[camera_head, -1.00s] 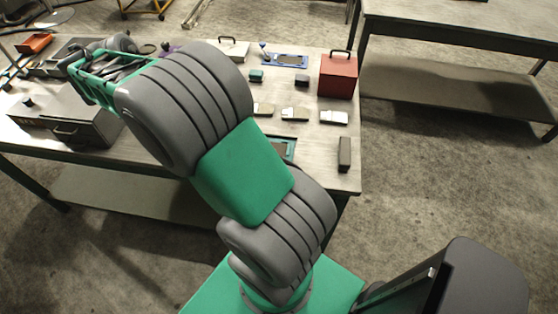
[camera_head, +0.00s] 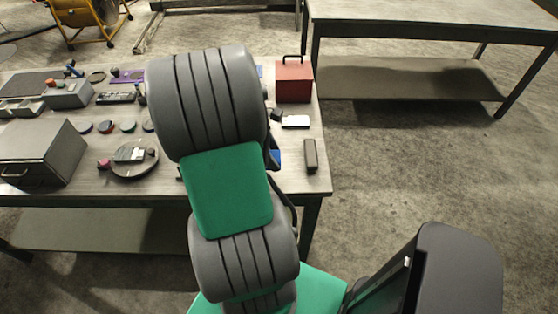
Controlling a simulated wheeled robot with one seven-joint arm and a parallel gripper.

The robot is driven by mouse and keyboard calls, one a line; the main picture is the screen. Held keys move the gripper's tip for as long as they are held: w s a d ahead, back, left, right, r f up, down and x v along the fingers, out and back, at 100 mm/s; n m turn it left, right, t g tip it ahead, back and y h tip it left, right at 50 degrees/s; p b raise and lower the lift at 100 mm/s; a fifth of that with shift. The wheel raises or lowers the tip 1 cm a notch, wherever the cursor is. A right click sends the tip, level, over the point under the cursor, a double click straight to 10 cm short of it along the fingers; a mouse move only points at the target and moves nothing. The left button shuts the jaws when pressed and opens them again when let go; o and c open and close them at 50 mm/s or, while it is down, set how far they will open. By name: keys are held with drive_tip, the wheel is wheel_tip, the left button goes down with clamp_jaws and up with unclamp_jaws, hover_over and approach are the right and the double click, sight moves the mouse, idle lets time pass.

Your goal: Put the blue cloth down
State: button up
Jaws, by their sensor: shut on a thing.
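My gripper is not in view; my own grey and green arm links stand in front of the table's right part and hide what is behind them. A small blue patch (camera_head: 277,153) shows just right of my arm, near the table's right end. I cannot tell whether it is the blue cloth or another blue thing. No other part that could be the cloth is clear.
The workbench (camera_head: 110,187) carries a red box (camera_head: 293,82), a dark upright block (camera_head: 310,155), a grey drawer box (camera_head: 40,155), a round plate (camera_head: 135,168) and several small parts. Another table (camera_head: 430,12) stands behind at right. Floor at right is clear.

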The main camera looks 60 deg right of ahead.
sight(275, 150)
drive_tip(key=d+f, duration=0.2)
drive_tip(key=f, duration=0.1)
drive_tip(key=shift+s+d+f, duration=0.2)
drive_tip(key=shift+s+d, duration=0.15)
drive_tip(key=shift+s, duration=0.05)
wheel_tip(275, 150, down, 3)
drive_tip(key=shift+r+p, duration=0.2)
drive_tip(key=shift+p, duration=0.35)
drive_tip(key=shift+f, duration=0.35)
drive_tip(key=o, duration=1.2)
drive_tip(key=shift+w, duration=0.1)
